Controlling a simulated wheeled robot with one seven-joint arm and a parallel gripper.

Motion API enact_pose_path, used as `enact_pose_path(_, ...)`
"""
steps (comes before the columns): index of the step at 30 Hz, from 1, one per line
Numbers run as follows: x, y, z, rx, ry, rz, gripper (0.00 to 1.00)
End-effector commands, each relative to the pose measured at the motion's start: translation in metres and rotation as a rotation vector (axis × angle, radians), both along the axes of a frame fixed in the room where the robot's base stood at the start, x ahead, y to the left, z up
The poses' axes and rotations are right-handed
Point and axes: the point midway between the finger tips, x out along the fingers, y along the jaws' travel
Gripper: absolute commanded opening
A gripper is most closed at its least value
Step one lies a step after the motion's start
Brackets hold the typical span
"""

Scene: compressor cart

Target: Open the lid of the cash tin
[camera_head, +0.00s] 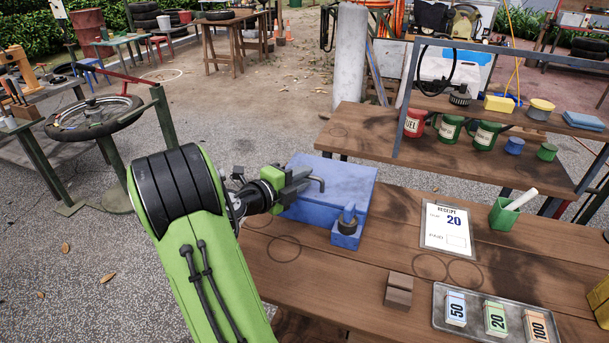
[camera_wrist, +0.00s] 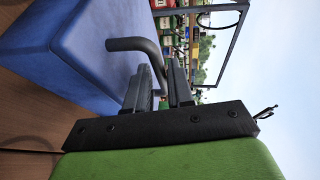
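The blue cash tin (camera_head: 350,184) stands on the wooden bench with its lid down. A bent grey bar handle (camera_head: 319,181) shows at its left part; in the wrist view the handle (camera_wrist: 128,44) curves down toward my fingers, beside the tin's blue surface (camera_wrist: 60,55). My gripper (camera_head: 296,184) is at the tin's left side, level with the handle. In the wrist view my two dark fingers (camera_wrist: 160,82) stand a narrow gap apart with the end of the bar between them. I cannot tell whether they press on it.
A blue block with a dark knob (camera_head: 346,229) stands close in front of the tin. A receipt clipboard (camera_head: 446,230), a green cup (camera_head: 503,214), a wooden block (camera_head: 399,290) and a note tray (camera_head: 465,325) lie rightward. A shelf frame (camera_head: 405,95) rises behind.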

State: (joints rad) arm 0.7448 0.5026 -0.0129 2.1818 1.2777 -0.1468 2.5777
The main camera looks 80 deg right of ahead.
Motion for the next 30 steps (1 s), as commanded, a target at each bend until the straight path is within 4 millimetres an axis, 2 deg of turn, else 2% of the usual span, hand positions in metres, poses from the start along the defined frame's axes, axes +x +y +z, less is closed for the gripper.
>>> enact_pose_path(4,-0.0059,-0.0106,-0.0021,0.000,0.000,0.000,0.22)
enact_pose_path(11,-0.0059,-0.0115,-0.0025,0.000,0.001,0.001,0.22)
enact_pose_path(15,-0.0058,-0.0113,-0.0025,0.000,0.001,0.001,0.02)
enact_pose_path(16,-0.0058,-0.0113,-0.0025,0.000,0.001,0.001,0.00)
enact_pose_path(30,-0.0061,-0.0121,0.0025,0.018,-0.002,0.000,0.00)
